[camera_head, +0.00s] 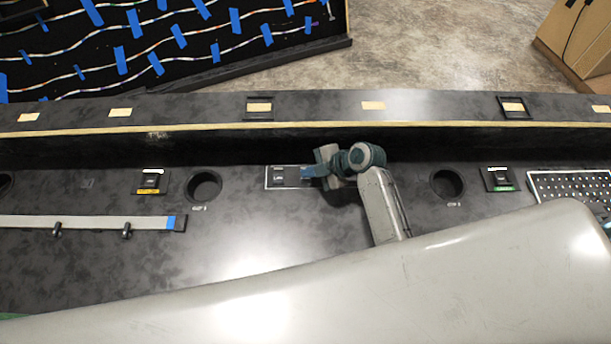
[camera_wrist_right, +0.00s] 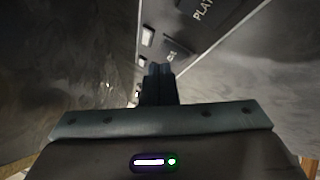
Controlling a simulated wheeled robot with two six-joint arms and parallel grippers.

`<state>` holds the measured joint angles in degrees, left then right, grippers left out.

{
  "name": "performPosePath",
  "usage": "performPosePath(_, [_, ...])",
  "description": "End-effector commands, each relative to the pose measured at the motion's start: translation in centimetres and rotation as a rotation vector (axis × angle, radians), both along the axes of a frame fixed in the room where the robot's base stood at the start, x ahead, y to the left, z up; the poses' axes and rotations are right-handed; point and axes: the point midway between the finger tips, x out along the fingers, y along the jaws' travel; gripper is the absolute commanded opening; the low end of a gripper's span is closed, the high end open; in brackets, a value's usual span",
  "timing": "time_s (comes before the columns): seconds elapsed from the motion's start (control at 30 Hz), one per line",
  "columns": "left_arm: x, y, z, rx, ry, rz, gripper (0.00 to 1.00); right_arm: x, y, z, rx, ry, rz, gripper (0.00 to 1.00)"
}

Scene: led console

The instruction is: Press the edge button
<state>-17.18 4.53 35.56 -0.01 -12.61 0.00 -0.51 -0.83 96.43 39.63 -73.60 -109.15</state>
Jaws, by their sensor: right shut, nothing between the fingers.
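A small dark panel with a pale outline (camera_head: 272,184) sits on the console just in front of the raised back ledge. Dark keys (camera_head: 279,173) show at its left part. My right gripper (camera_head: 304,173) is over this panel with its fingers pointing left, and it hides the panel's right part. In the right wrist view the shut, empty fingers (camera_wrist_right: 159,70) end close to a dark labelled key (camera_wrist_right: 175,48); I cannot tell whether they touch it. A key lettered "PLAY" (camera_wrist_right: 201,14) lies beyond. I cannot read which key is the edge button. My left gripper is out of view.
Round holes (camera_head: 205,186) and (camera_head: 447,184) flank the panel. Small switch units (camera_head: 151,181) and (camera_head: 498,179) stand farther out. A pale strip (camera_head: 90,222) lies at left, a white-dotted pad (camera_head: 570,186) at right. The raised ledge (camera_head: 200,143) runs behind.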

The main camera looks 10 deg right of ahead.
Motion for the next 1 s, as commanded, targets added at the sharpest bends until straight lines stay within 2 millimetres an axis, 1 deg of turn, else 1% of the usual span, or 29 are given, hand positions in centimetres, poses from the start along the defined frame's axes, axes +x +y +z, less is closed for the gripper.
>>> performPosePath(0.4, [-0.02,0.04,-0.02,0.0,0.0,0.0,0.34,-0.01,0.0,-0.03,0.0,0.0,0.0,0.0])
performPosePath(0.7, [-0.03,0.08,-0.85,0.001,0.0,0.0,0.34,0.0,0.0,-0.96,0.0,0.0,0.0,0.0])
performPosePath(1.0, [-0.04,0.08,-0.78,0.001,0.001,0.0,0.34,-0.01,0.0,-0.91,0.0,0.0,0.0,0.0])
